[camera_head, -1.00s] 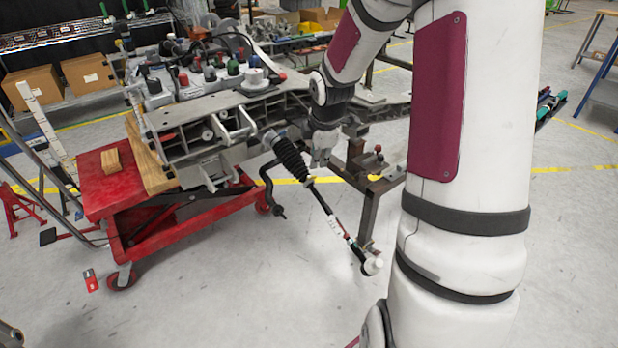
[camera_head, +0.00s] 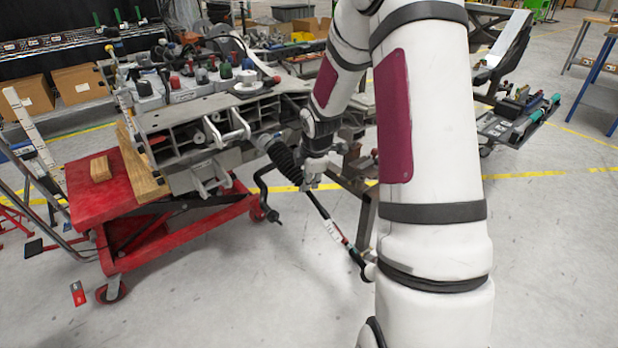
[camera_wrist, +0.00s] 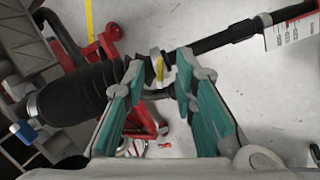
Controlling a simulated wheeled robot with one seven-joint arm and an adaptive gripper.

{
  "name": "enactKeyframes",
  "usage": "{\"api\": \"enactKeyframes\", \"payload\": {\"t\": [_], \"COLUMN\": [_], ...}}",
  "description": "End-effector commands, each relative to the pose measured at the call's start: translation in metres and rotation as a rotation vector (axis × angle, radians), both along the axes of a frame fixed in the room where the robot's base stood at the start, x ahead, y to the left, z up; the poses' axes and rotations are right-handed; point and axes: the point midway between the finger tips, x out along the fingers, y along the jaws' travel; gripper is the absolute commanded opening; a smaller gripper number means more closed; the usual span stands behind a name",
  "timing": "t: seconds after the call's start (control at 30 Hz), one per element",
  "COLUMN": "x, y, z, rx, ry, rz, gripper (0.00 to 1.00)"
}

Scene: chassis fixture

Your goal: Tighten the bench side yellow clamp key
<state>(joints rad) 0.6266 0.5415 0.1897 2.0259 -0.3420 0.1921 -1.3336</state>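The yellow clamp key (camera_wrist: 159,69) shows in the wrist view as a small yellow strip on a pale clamp, beside the end of the black ribbed boot (camera_wrist: 82,95). My gripper (camera_wrist: 158,72) has teal finger pads spread apart, with the key and clamp in the gap near the fingertips. I cannot tell whether either finger touches them. In the head view my gripper (camera_head: 316,180) is at the lower end of the boot (camera_head: 285,163), where the thin rod (camera_head: 322,215) begins. The key cannot be made out there.
The boot and rod stick out from the metal chassis (camera_head: 200,118), held by a red wheeled lift table (camera_head: 95,190) with a wooden block (camera_head: 100,168). A bent dark crank handle (camera_head: 262,195) hangs close by. Open floor (camera_head: 220,295) lies in front.

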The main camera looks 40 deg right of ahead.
Motion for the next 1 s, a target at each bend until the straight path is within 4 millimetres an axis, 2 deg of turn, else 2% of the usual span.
{"api": "enactKeyframes", "payload": {"t": [0.03, 0.1, 0.57, 0.77, 1.0], "x": [0.0000, -0.0001, 0.0001, 0.0001, 0.0002], "y": [0.0000, 0.0001, 0.0002, 0.0004, -0.0006], "z": [0.0001, 0.0001, 0.0011, 0.0017, 0.0027], "rx": [0.000, 0.000, 0.017, 0.063, 0.151], "ry": [0.000, 0.000, 0.001, 0.003, 0.006], "rz": [0.000, 0.000, -0.036, -0.131, -0.322], "gripper": [0.14, 0.00, 0.00, 0.00, 0.00]}}
